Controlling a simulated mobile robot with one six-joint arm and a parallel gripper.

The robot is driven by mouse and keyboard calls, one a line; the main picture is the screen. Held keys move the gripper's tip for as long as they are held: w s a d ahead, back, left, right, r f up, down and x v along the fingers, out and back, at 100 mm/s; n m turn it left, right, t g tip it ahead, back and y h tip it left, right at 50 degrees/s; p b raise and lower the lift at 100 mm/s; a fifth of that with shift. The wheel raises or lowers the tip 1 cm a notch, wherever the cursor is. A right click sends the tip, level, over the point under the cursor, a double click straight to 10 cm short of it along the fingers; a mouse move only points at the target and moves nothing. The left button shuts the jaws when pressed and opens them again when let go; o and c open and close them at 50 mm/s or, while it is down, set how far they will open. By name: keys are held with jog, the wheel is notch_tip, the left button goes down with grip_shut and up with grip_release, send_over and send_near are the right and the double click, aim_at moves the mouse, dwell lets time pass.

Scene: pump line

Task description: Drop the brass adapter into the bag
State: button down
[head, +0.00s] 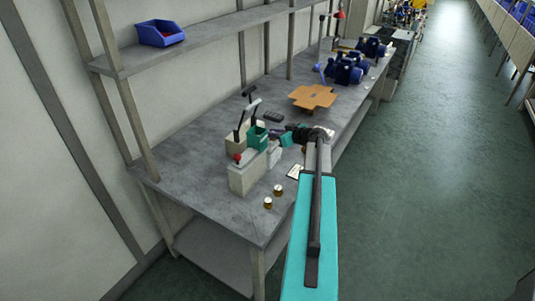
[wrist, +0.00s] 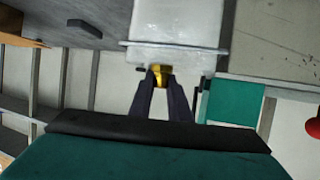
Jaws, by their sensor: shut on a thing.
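My gripper (wrist: 160,78) is shut on the brass adapter (wrist: 161,71), a small gold-coloured piece between the dark fingertips. In the wrist view the adapter lies over the pale whitish bag (wrist: 185,62), near the bag's rim. I cannot tell whether it is inside the mouth or just above it. In the head view the bag (head: 273,158) hangs at the front of the bench-top machine (head: 248,174), and my gripper (head: 277,134) is just above it. The held adapter is not distinguishable there.
Two more brass pieces (head: 278,190) (head: 268,203) stand on the grey bench (head: 210,192) in front of the machine. The machine has a teal part (wrist: 235,101) and a red knob (wrist: 300,116) beside the bag. An orange-brown flat carton (head: 313,97) and blue pumps (head: 345,70) lie farther back.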

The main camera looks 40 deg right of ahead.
jog(key=c, duration=1.6)
grip_release()
jog(key=shift+s, duration=0.15)
jog(key=b+v, duration=0.4)
jog(key=v, duration=0.9)
jog(key=shift+s+r+b, duration=0.15)
jog(key=shift+s+b, duration=0.1)
jog(key=shift+b, duration=0.15)
jog(key=shift+r, duration=0.1)
